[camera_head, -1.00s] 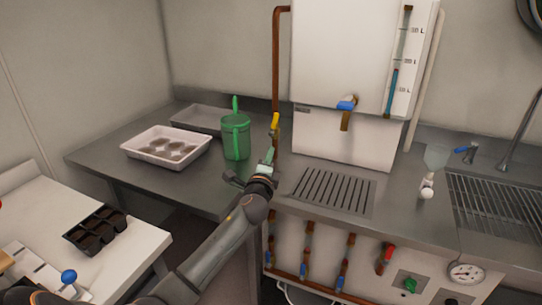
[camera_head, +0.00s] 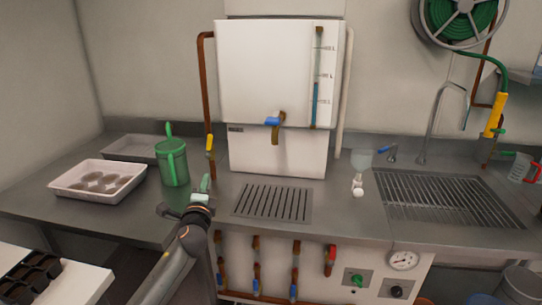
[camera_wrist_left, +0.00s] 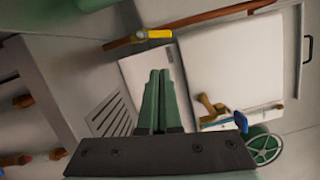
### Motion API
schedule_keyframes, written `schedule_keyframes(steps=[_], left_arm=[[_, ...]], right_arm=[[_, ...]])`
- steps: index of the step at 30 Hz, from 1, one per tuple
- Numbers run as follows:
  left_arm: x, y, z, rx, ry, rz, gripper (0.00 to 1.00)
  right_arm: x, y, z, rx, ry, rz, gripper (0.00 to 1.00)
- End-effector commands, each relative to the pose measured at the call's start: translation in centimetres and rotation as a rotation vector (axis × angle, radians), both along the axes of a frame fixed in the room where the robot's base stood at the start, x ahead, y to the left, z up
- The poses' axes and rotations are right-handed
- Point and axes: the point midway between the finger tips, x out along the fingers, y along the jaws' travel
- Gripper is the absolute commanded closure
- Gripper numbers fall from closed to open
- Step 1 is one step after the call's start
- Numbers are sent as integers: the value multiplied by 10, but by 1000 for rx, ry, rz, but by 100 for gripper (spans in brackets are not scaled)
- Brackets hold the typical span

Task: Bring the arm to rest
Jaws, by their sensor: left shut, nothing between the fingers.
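My left gripper (camera_head: 203,186) is in the lower middle of the head view, its arm coming up from the bottom. It is shut and empty, in front of the counter edge and left of the drain grille (camera_head: 272,203). In the left wrist view its two green fingers (camera_wrist_left: 157,92) lie together with nothing between them. The white tank (camera_head: 277,75) with its blue-handled tap shows beyond the fingers. My right gripper is not in either view.
A sink grid (camera_head: 440,202) lies to the right. Valves and pipes line the counter front (camera_head: 228,250). A black cell tray (camera_head: 32,277) sits lower left.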

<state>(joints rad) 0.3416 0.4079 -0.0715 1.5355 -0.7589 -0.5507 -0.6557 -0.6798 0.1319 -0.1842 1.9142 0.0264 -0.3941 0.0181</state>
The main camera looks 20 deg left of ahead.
Motion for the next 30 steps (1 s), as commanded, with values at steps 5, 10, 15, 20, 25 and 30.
schedule_keyframes(steps=[5, 10, 15, 20, 25, 30], left_arm=[[-2, -5, -10, -23, 9, -12, 100], [-27, -41, -77, -218, 70, -86, 100], [-88, -103, -173, -586, 168, -156, 100], [-168, -163, -244, -979, 261, -142, 100], [-260, -219, -288, -1388, 333, -39, 100], [-320, -253, -302, -1658, 360, 80, 100]], right_arm=[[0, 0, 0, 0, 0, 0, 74], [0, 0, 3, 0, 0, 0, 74], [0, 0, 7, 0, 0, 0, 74], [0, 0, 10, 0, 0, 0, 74], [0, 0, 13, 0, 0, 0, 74], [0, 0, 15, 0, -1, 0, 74]])
